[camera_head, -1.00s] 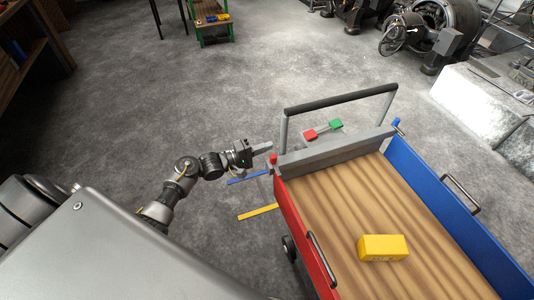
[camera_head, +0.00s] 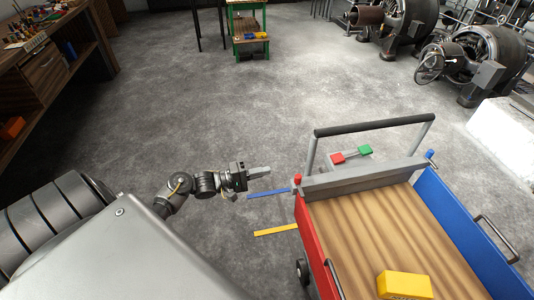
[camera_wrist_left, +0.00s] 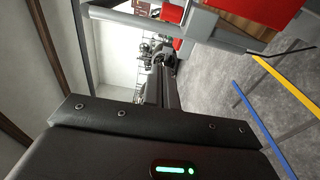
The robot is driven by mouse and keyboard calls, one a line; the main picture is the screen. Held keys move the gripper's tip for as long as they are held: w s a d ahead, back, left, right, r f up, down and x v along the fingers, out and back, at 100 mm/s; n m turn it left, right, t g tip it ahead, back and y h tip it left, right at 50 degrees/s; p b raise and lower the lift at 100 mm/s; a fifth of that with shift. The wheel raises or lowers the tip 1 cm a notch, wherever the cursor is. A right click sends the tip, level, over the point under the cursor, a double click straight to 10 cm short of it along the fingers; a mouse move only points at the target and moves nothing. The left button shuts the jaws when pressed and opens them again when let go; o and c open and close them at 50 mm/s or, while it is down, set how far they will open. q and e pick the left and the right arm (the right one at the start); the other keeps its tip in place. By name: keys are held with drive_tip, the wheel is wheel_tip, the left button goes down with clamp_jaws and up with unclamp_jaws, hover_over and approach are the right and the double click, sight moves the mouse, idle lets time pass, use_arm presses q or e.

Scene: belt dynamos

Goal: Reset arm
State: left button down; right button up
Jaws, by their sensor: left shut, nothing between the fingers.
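My left gripper (camera_head: 260,170) shows in the head view at the end of the left arm, which comes in from the left. It is shut and empty, a little left of the cart and above the concrete floor. In the left wrist view the gripper's shut fingers (camera_wrist_left: 155,85) point away from the camera. My right gripper is not in either view.
A cart with a wooden bed (camera_head: 375,235), a red side (camera_head: 310,250) and a blue side (camera_head: 455,215) stands at right. A yellow block (camera_head: 405,284) lies on it. A blue strip (camera_head: 268,193) and yellow strip (camera_head: 275,230) show beside the cart. Open floor lies ahead.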

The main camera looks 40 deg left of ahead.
use_arm(q)
drive_tip(key=a+f+m+y, duration=0.5)
drive_tip(key=f+y, duration=0.1)
drive_tip(key=f, duration=0.6)
drive_tip(key=s+f+m+g+y, duration=0.2)
drive_tip(key=s+f, duration=0.2)
drive_tip(key=f, duration=0.5)
drive_tip(key=s+f+m+g+y, duration=0.1)
drive_tip(key=s+f+m+g, duration=0.15)
drive_tip(key=s+f, duration=0.4)
drive_tip(key=s+d+f+m+g, duration=0.1)
drive_tip(key=s+d+f+g, duration=0.2)
drive_tip(key=s+f, duration=0.3)
drive_tip(key=s+d+f+m+g+y, duration=0.1)
drive_tip(key=s+d+f+g, duration=0.2)
drive_tip(key=s, duration=1.3)
drive_tip(key=s+d+f+m+g, duration=0.1)
drive_tip(key=s+d+f+g, duration=0.2)
drive_tip(key=s+d+f, duration=0.4)
drive_tip(key=s+f, duration=0.3)
drive_tip(key=s, duration=0.1)
drive_tip(key=shift+y, duration=0.4)
drive_tip(key=c, duration=2.1)
unclamp_jaws()
drive_tip(key=shift+f+m, duration=0.1)
drive_tip(key=shift+m, duration=0.15)
drive_tip(key=shift+c, duration=0.2)
